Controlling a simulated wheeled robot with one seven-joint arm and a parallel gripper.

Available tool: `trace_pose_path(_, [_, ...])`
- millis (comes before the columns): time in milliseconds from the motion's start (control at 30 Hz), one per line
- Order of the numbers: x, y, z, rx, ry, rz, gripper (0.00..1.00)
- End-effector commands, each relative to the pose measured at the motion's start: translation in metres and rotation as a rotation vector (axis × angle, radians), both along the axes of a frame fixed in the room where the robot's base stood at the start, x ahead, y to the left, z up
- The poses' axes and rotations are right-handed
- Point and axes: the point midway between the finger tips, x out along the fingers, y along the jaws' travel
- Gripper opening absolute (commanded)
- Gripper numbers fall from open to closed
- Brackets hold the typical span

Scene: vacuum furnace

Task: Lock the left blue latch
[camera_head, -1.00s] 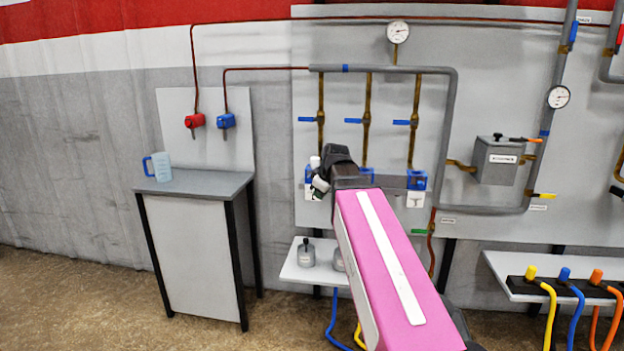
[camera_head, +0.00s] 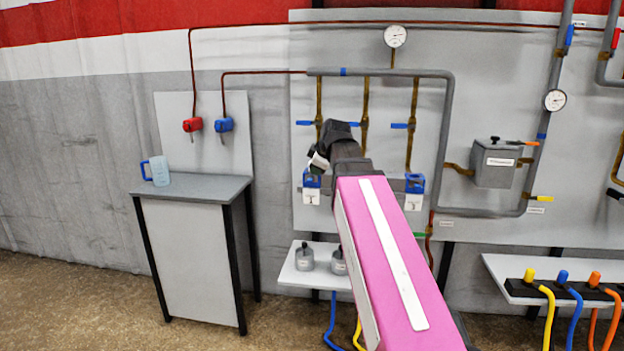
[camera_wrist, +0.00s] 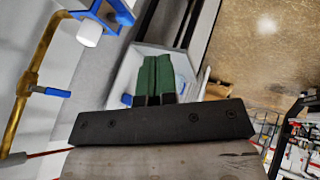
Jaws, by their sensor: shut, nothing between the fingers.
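The left blue latch (camera_head: 312,179) is a small blue bracket on the grey wall panel, with a white labelled tag (camera_head: 311,197) below it. Its upper part is partly hidden by my gripper. My gripper (camera_head: 316,163) is just above and in front of it in the head view; I cannot tell whether they touch. In the wrist view the two green fingers of my gripper (camera_wrist: 154,82) lie side by side, shut and empty. Beyond them is a pale box-like part with a bit of blue (camera_wrist: 127,98). A similar blue bracket (camera_head: 415,183) is further right.
Blue valve handles (camera_head: 305,123) sit on brass pipes above; one handle (camera_wrist: 50,91) shows in the wrist view. A small shelf (camera_head: 305,279) with grey weights is below. A side table (camera_head: 200,188) with a blue jug (camera_head: 157,170) stands left, with open floor around it.

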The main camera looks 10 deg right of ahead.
Motion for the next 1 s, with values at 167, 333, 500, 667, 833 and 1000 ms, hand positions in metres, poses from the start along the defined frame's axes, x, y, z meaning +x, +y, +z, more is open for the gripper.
trace_pose_path(167, [0.01, 0.004, -0.014, 0.0, 0.003, 0.001, 0.0])
trace_pose_path(333, [0.025, 0.009, -0.034, 0.0, 0.002, 0.0, 0.0])
trace_pose_path(500, [0.04, 0.014, -0.054, 0.0, 0.002, -0.001, 0.0])
trace_pose_path(667, [0.054, 0.02, -0.074, 0.0, 0.002, -0.001, 0.0])
trace_pose_path(833, [0.077, 0.014, -0.078, 0.0, 0.001, -0.001, 0.0])
trace_pose_path(1000, [0.09, 0.01, -0.078, 0.0, 0.001, -0.001, 0.0])
